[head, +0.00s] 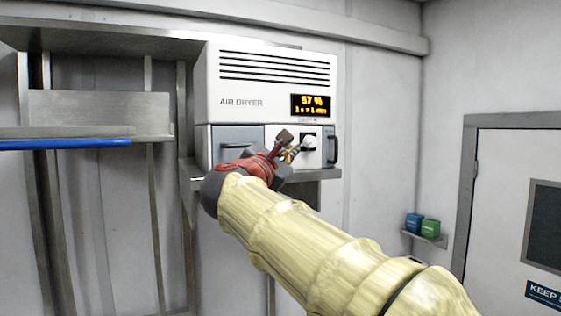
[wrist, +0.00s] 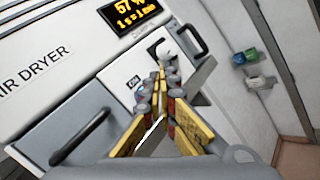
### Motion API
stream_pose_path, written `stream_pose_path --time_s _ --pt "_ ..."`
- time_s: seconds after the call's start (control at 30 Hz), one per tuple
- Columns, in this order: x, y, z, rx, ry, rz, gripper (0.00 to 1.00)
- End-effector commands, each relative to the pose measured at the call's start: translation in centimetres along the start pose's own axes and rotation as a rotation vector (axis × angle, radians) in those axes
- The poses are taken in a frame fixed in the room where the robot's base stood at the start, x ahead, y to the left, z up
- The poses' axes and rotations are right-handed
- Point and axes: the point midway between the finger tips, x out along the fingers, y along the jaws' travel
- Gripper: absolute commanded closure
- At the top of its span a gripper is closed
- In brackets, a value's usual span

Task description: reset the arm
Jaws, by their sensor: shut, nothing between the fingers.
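My gripper (wrist: 160,85) is shut and empty, its fingertips together in front of the air dryer's panel. In the head view my gripper (head: 291,153) is partly hidden behind my own wrist, and my arm reaches up from the lower right. The white air dryer (head: 262,75) has a lit display (head: 311,105) reading 57 %. A white round knob (head: 309,141) sits on its front, just beyond the fingertips; it also shows in the wrist view (wrist: 164,50). I cannot tell whether the fingertips touch it.
The dryer has grey doors with dark handles at left (head: 236,147) and right (head: 331,149). It stands on a metal shelf (head: 318,174). A blue box (head: 413,223) and a green box (head: 430,228) sit on a small ledge near the door (head: 505,200). A blue-edged shelf (head: 66,144) is at left.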

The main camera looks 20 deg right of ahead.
Motion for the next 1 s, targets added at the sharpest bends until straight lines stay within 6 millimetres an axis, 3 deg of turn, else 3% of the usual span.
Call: stream_pose_path --time_s 0.23,0.83,0.9,1.0 --pt "-1.1 -0.8 0.8 0.001 0.0 0.0 1.0" --pt "-1.2 -0.8 0.9 0.063 0.002 0.001 1.0" --pt "-1.2 -1.4 -0.2 0.165 0.035 -0.02 1.0" --pt "-1.6 -4.0 -5.2 0.314 0.138 -0.103 1.0"
